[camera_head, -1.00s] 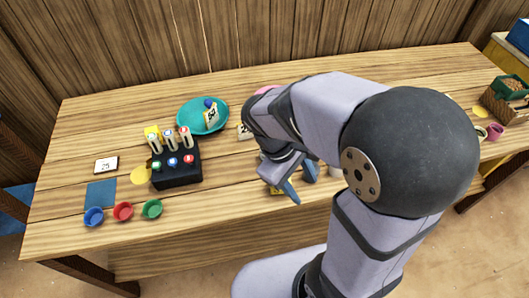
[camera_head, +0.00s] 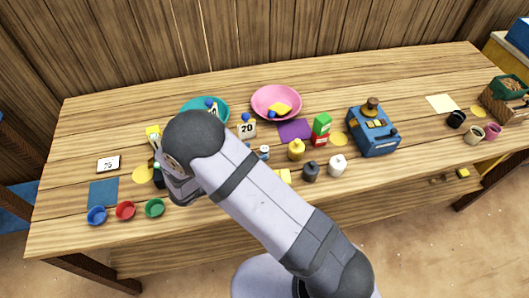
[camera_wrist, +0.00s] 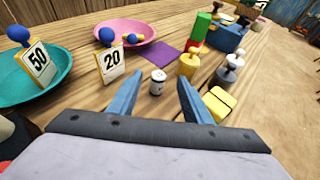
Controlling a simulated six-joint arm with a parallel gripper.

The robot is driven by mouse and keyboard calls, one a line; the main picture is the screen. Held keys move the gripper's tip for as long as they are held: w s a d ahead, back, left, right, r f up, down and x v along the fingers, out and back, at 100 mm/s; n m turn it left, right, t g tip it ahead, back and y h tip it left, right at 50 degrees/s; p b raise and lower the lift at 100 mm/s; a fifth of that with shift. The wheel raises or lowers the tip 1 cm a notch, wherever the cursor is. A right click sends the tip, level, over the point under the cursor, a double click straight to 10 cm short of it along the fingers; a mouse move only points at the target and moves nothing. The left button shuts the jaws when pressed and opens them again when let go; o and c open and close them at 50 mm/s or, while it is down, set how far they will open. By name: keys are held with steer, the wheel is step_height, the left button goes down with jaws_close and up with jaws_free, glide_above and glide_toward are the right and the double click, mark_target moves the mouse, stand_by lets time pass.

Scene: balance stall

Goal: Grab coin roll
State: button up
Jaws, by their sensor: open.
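A small white cylinder with dark ends (camera_wrist: 157,82), which looks like the coin roll, stands upright on the table. It also shows in the head view (camera_head: 264,152), right of my forearm. My gripper (camera_wrist: 159,97) is open and empty in the wrist view. Its two blue fingers are apart, and the cylinder appears beyond the gap between their tips, not held. In the head view my own arm hides the fingers.
A "20" card (camera_wrist: 111,61), teal bowl (camera_wrist: 52,82) and pink bowl (camera_wrist: 125,30) lie left and beyond. A yellow block (camera_wrist: 218,103) and several weights are at right. Three coloured cups, one red (camera_head: 125,211), stand at front left. A blue machine (camera_head: 373,132) stands right.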

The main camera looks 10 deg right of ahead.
mark_target(264, 148)
step_height(264, 148, down, 2)
steer(key=shift+f, duration=0.1)
steer(key=shift+p+x, duration=0.9)
steer(key=shift+x, duration=0.75)
steer(key=shift+p+x, duration=0.85)
steer(key=shift+x, duration=1.2)
jaws_close()
